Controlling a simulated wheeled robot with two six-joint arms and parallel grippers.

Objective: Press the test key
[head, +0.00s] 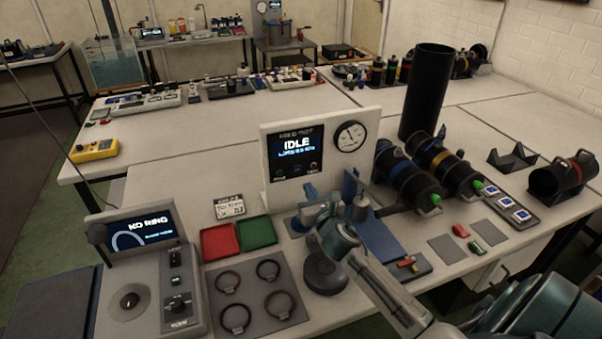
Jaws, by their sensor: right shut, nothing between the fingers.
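The test station is a white panel (289,192) with a screen (294,148) that reads IDLE and a round dial gauge (350,136). I cannot pick out a test key for certain; the foot of the panel is partly hidden by my right gripper and wrist. My right gripper (308,214) is shut and empty, just in front of the panel's foot. I cannot tell whether it touches anything. Blue parts of the station show beside and behind it. My left gripper is not in view.
Left stands a console (142,228) reading NO RING. Red (220,241) and green (257,233) trays and a mat (229,292) with several rings lie in front. Right are two black cylinders, one blue-banded (402,167), one yellow-banded (437,157), and a tall black tube (427,92).

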